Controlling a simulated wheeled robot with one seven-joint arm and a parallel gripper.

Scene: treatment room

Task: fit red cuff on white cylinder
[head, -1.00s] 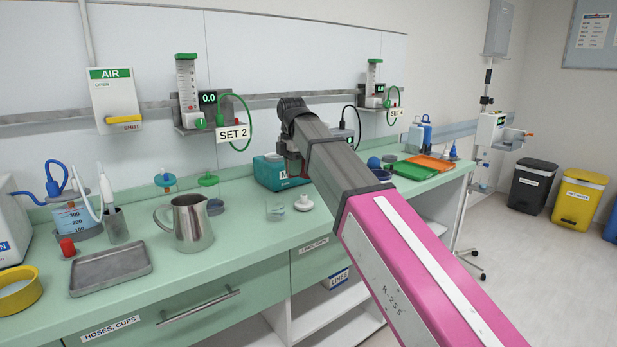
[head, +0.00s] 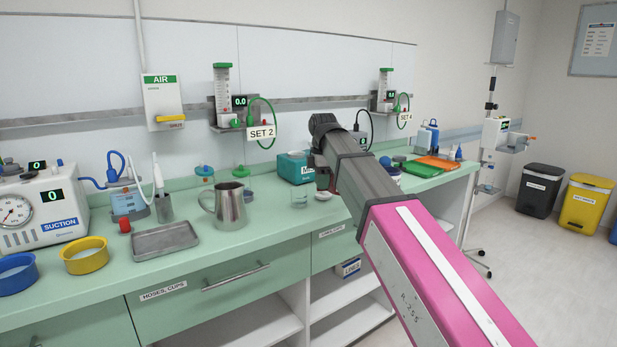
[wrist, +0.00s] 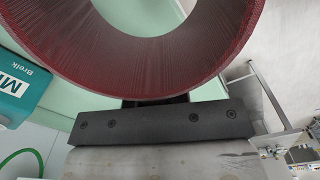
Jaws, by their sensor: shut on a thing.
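The red cuff (wrist: 232,62) is a dark red, ribbed ring that fills the top of the wrist view, with its opening facing the camera. My gripper (wrist: 155,101) is shut on the near part of its rim, and the fingertips are mostly hidden behind the ring. In the head view my arm reaches over the counter, and a small dark red patch of the cuff (head: 323,178) shows below the wrist, beside the teal box. Pale green counter shows through the ring. I cannot pick out the white cylinder for certain in either view.
A teal box (head: 295,167) stands just left of my wrist, and it also shows in the wrist view (wrist: 22,88). A glass beaker (head: 299,197), steel jug (head: 230,208) and grey tray (head: 165,239) stand on the counter. Orange and green trays lie farther right.

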